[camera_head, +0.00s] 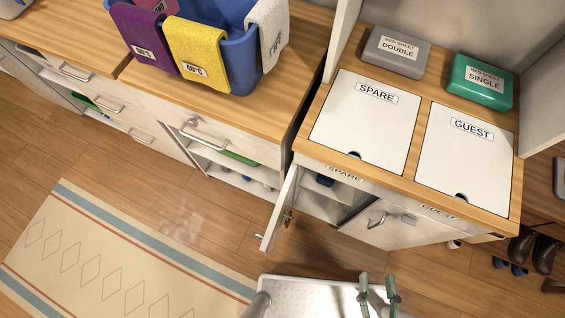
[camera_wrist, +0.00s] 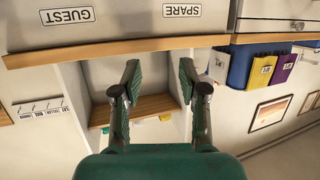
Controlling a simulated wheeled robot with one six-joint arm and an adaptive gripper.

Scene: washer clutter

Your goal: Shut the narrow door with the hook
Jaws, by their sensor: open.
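The narrow white door (camera_head: 280,207) stands open in the head view, swung out toward the floor from the left front of the SPARE cabinet. A small dark hook (camera_head: 288,216) shows on its face. Behind it the compartment is open, with a small dark blue item (camera_head: 325,180) inside. My gripper (camera_head: 378,285) is at the bottom of the head view, to the right of the door and apart from it. In the wrist view its fingers (camera_wrist: 159,82) are spread, with nothing between them. I cannot make out the narrow door clearly in the wrist view.
White SPARE (camera_head: 365,125) and GUEST (camera_head: 463,165) lids cover the top. A blue basket (camera_head: 240,55) with towels stands left. Open floor and a rug (camera_head: 105,260) lie at lower left.

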